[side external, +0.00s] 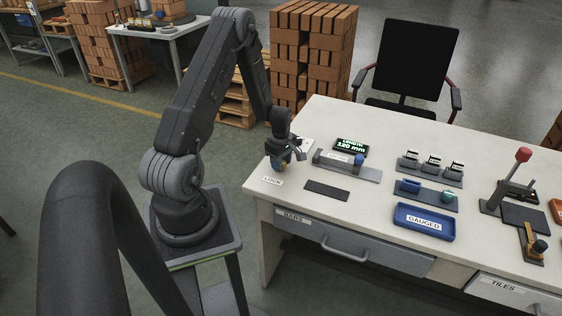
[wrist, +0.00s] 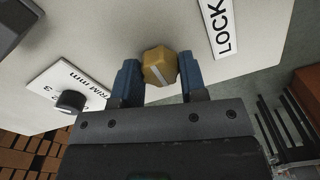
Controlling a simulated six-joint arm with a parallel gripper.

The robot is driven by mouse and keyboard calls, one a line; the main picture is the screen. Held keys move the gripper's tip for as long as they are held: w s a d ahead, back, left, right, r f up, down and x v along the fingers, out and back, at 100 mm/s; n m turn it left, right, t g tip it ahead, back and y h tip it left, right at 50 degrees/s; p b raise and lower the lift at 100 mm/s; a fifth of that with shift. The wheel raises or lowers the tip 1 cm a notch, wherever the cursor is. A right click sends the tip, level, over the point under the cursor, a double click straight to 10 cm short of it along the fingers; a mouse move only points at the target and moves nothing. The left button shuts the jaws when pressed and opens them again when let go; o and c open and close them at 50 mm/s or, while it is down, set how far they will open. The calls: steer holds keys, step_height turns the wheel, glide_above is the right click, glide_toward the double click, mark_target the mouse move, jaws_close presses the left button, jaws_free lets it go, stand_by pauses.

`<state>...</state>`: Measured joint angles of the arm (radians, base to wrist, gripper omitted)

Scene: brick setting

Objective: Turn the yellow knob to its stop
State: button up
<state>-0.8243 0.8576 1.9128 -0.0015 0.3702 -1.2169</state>
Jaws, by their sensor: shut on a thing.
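The yellow knob (wrist: 158,66) is a faceted knob with a pale line across its top, beside the LOCK label (wrist: 222,28) in the wrist view. My gripper (wrist: 158,72) has its two blue fingers on either side of the knob, shut on it. In the side external view my gripper (side external: 281,164) is low over the table's left end, behind the LOCK label (side external: 272,182). The knob is mostly hidden there by the fingers.
A black dial on a white TRIM mm plate (wrist: 71,101) sits close by. The white table (side external: 325,240) also holds a LENGTH display (side external: 351,145), a slider with a blue knob (side external: 359,160), a dark pad (side external: 327,190) and a blue GAUGED tray (side external: 425,237).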

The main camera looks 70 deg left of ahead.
steer(key=m, duration=0.4)
steer(key=shift+m, duration=0.4)
steer(key=m, duration=0.4)
steer(key=shift+m, duration=0.3)
steer(key=m, duration=0.9)
stand_by(0.3)
steer(key=o, duration=0.9)
steer(key=shift+o, duration=0.2)
